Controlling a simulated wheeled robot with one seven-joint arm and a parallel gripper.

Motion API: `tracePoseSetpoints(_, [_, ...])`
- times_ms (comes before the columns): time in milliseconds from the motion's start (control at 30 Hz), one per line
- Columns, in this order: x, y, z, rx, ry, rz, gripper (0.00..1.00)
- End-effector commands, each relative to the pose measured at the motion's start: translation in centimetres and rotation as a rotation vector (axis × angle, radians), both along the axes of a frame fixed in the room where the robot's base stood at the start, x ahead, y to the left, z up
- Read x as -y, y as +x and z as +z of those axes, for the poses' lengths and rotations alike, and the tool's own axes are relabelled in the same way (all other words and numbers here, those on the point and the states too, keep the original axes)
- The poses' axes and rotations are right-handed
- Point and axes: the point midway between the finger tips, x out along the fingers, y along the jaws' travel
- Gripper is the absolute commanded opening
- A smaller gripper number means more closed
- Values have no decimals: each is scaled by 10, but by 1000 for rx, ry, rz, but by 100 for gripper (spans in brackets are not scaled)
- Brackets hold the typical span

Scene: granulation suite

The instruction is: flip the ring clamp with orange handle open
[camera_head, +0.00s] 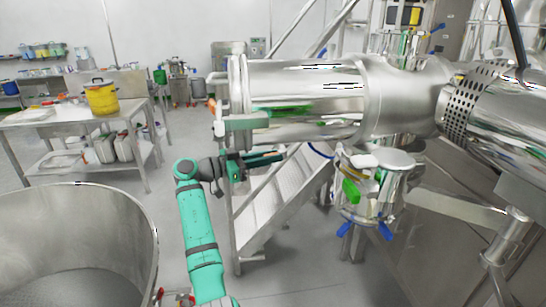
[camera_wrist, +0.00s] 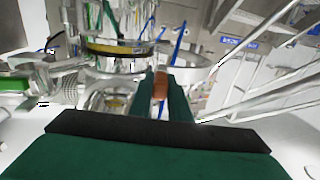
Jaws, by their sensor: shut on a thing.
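My gripper (camera_wrist: 160,86) is shut on the orange handle (camera_wrist: 160,88), which shows as a narrow brownish-orange strip between the two green fingers in the wrist view. A pale metal ring (camera_wrist: 193,73) curves around just beyond the fingertips, in line with the handle. How far the clamp is open cannot be told. In the head view my gripper (camera_head: 262,158) reaches to the right, below the large horizontal steel cylinder. The held handle is mostly hidden by the fingers there.
A steel canister (camera_head: 385,165) with a green handle (camera_head: 350,191) stands to the right of my gripper. Steel steps (camera_head: 270,205) lie just beyond it. The steel cylinder (camera_head: 300,85) is overhead, with a lever on its left end. A large open vessel (camera_head: 110,230) fills the lower left.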

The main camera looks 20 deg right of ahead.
Motion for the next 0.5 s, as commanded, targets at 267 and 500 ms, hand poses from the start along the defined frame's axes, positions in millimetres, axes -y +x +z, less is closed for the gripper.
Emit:
tracePoseSetpoints(267, [5, 2, 3, 2, -2, 8, 0])
tracePoseSetpoints(500, [3, 2, 2, 1, -2, 7, 34])
